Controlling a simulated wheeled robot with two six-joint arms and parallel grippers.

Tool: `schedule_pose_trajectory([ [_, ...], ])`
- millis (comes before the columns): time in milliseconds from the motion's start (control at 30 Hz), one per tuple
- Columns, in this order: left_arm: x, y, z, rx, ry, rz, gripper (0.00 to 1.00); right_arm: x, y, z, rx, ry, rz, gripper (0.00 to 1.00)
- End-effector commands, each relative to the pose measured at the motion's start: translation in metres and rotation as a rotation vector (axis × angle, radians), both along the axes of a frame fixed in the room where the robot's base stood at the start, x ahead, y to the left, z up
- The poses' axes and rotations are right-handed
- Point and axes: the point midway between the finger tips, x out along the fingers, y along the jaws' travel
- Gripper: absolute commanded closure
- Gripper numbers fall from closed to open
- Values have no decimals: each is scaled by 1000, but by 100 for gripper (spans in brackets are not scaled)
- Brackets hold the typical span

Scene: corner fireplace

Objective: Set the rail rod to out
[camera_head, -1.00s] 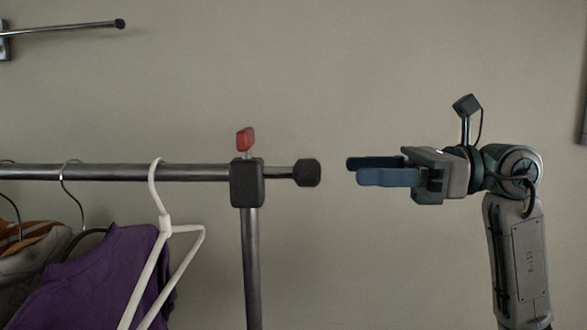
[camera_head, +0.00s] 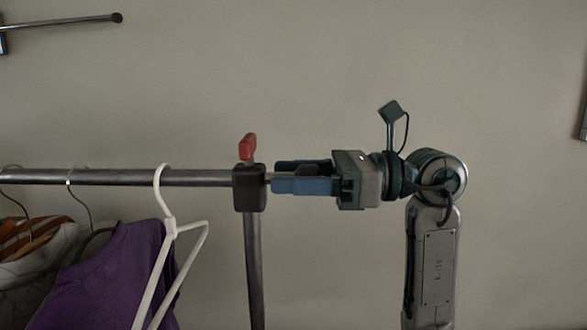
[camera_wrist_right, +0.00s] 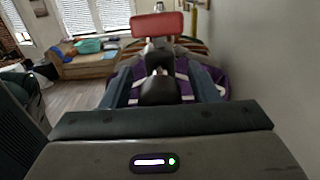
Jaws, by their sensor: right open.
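The rail rod (camera_head: 268,179) sticks out to the right of the black clamp block (camera_head: 249,188) on the clothes rack; only a short bit shows in the head view. In the right wrist view its black end knob (camera_wrist_right: 159,91) sits between the blue fingers. My right gripper (camera_head: 277,177) is open, its fingers reaching along both sides of the knob, tips close to the block. I cannot tell whether they touch the knob. A red lever (camera_head: 248,147) stands on top of the block and also shows in the right wrist view (camera_wrist_right: 158,25). My left gripper is not in view.
The main rail (camera_head: 120,177) runs left with a white hanger (camera_head: 168,225) and a purple garment (camera_head: 125,270) on it. A post (camera_head: 254,265) drops below the block. A wall bar (camera_head: 70,22) is at upper left.

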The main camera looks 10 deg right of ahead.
Motion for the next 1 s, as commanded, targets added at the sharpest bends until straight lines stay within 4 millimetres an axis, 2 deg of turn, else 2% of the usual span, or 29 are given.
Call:
schedule_pose_trajectory([
  [300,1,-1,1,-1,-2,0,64,0,2,0,0,0,1,45],
  [500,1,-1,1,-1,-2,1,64,0,2,0,0,0,0,85],
  [600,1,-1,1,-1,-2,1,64,0,2,0,0,0,0,100],
  [833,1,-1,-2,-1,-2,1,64,0,-3,-1,-1,-1,-2,100],
  [1000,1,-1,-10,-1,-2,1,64,0,-19,-2,-4,-2,-4,100],
])
